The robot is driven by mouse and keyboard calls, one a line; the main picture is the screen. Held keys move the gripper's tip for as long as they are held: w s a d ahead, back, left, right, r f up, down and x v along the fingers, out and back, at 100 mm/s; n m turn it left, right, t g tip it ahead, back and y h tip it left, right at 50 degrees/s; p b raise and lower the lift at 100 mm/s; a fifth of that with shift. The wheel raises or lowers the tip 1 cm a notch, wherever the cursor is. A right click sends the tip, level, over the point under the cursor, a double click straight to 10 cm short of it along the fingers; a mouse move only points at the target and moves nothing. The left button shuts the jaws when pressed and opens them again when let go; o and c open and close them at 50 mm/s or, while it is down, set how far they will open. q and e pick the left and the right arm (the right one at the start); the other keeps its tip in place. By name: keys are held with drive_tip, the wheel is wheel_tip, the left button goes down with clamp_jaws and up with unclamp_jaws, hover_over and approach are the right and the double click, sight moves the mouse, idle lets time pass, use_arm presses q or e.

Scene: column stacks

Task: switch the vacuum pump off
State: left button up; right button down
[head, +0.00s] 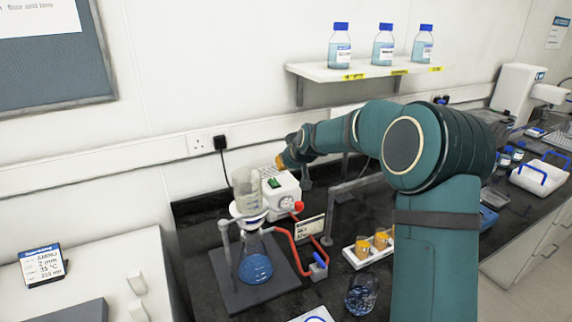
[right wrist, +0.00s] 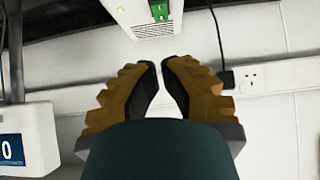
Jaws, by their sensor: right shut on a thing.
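The vacuum pump (head: 284,188) is a white box on the dark bench, behind the glass flask setup. A green switch (head: 273,183) is on its top. In the right wrist view, part of the pump (right wrist: 128,14) shows at the top edge with the green switch (right wrist: 160,11) and a small green light. My right gripper (head: 284,163) is just above and behind the pump in the head view. In the right wrist view its tan fingers (right wrist: 161,68) are close together, apart from the switch; what is between them cannot be made out. My left gripper is not in view.
A filter funnel (head: 248,192) on a flask (head: 256,266) with blue liquid stands left of the pump, with a red hose (head: 291,247). A white tray with amber beakers (head: 368,254) is at right. Bottles stand on a shelf (head: 350,72) above.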

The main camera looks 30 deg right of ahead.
drive_tip(key=shift+s+d+f+t+b, duration=0.1)
drive_tip(key=shift+s+f+t+b, duration=0.2)
drive_tip(key=shift+f+t+b, duration=0.65)
drive_tip(key=shift+s+a+f+t+b, duration=0.1)
drive_tip(key=shift+s+f+t+b, duration=0.2)
drive_tip(key=shift+t, duration=1.2)
drive_tip(key=shift+s+d+f+t+b, duration=0.1)
drive_tip(key=shift+s+f+t+b, duration=0.3)
drive_tip(key=shift+f+t, duration=0.65)
drive_tip(key=shift+w+r, duration=0.15)
drive_tip(key=shift+r, duration=0.1)
hover_over(277, 181)
drive_tip(key=s, duration=0.1)
drive_tip(key=shift+s+f, duration=0.1)
drive_tip(key=shift+f, duration=0.45)
drive_tip(key=f, duration=0.1)
drive_tip(key=w+f, duration=0.1)
drive_tip(key=f, duration=0.1)
drive_tip(key=shift+f, duration=0.5)
drive_tip(key=shift+w, duration=0.1)
